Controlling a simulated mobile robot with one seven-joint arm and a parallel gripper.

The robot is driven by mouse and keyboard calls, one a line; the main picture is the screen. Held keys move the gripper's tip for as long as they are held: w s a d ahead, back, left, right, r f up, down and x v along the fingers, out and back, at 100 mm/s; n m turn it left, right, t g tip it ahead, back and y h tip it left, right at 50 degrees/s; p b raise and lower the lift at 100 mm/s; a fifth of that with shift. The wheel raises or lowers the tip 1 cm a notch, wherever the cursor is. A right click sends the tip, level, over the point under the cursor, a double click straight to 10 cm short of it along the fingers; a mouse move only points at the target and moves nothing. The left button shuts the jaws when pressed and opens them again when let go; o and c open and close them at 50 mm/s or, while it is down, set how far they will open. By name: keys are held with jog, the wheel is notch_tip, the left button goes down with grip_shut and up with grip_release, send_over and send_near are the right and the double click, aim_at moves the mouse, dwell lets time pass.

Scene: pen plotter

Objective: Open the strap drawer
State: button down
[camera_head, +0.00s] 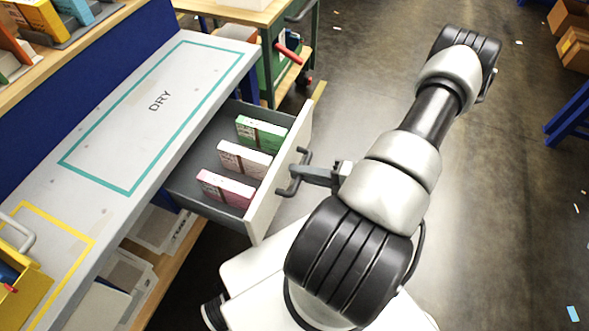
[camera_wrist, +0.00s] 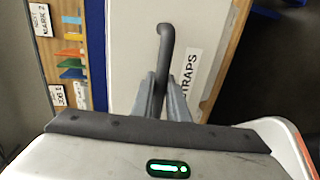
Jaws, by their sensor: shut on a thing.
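The strap drawer (camera_head: 276,185) stands pulled out from under the grey worktop in the head view. Its white front carries the label "STRAPS" (camera_wrist: 189,75) in the wrist view. The dark bar handle (camera_head: 296,172) is on the drawer front and also shows in the wrist view (camera_wrist: 166,40). My gripper (camera_head: 316,174) is at the handle, with its fingers (camera_wrist: 162,97) on both sides of the bar, shut on it. Inside the drawer lie a green box (camera_head: 261,133), a pale pink box (camera_head: 244,159) and a pink box (camera_head: 226,188).
The worktop (camera_head: 215,55) has a teal outline marked "DRY". A yellow bin (camera_head: 22,290) sits at its near left. Shelves with pale trays (camera_head: 160,228) are below. A green-framed cart (camera_head: 268,60) stands behind the drawer. The floor right of my arm is mostly clear.

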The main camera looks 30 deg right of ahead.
jog(key=shift+d, duration=0.1)
dwell(0.3)
jog(key=c, duration=2)
grip_release()
jog(key=shift+s, duration=0.1)
jog(key=p+v, duration=0.1)
jog(key=v, duration=1.6)
jog(key=shift+s+p, duration=0.2)
jog(key=shift+p, duration=0.15)
jog(key=shift+d, duration=0.15)
